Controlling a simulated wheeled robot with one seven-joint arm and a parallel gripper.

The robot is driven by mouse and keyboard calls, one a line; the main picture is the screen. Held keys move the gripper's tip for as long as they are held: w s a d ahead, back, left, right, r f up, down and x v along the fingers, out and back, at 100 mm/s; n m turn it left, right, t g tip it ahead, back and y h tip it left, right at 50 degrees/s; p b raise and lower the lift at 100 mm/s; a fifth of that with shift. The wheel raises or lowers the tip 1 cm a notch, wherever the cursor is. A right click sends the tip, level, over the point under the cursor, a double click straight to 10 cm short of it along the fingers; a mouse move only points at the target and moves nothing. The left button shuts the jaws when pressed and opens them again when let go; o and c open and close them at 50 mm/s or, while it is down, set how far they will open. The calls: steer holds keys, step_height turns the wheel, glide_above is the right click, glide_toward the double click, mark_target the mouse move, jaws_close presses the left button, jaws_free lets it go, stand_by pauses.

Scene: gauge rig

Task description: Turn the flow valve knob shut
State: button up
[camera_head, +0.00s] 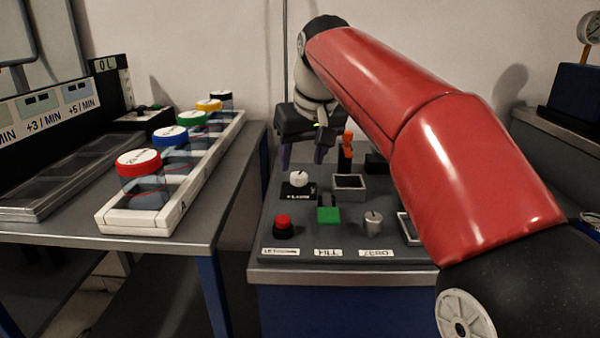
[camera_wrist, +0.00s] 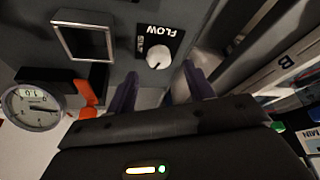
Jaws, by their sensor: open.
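The flow valve knob (camera_head: 298,179) is a white round knob on a small black plate, at the back left of the grey panel. In the wrist view the knob (camera_wrist: 158,56) shows beside the word FLOW, upside down. My gripper (camera_head: 302,157) is open and empty, its two purple fingers pointing down just behind the knob in the head view. In the wrist view my gripper (camera_wrist: 158,84) has its fingers apart, with the knob lined up with the gap, beyond the tips. I see no contact.
The panel also holds a red button (camera_head: 283,226), a green switch (camera_head: 328,214), a grey knob (camera_head: 373,223), an empty square frame (camera_head: 349,186) and an orange-handled lever (camera_head: 347,150). A gauge (camera_wrist: 33,106) shows in the wrist view. A rack of coloured-lid jars (camera_head: 137,222) stands left.

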mark_target(299, 174)
steer(key=x, duration=0.4)
steer(key=shift+b, duration=0.35)
steer(key=c, duration=1)
steer(key=shift+o, duration=0.2)
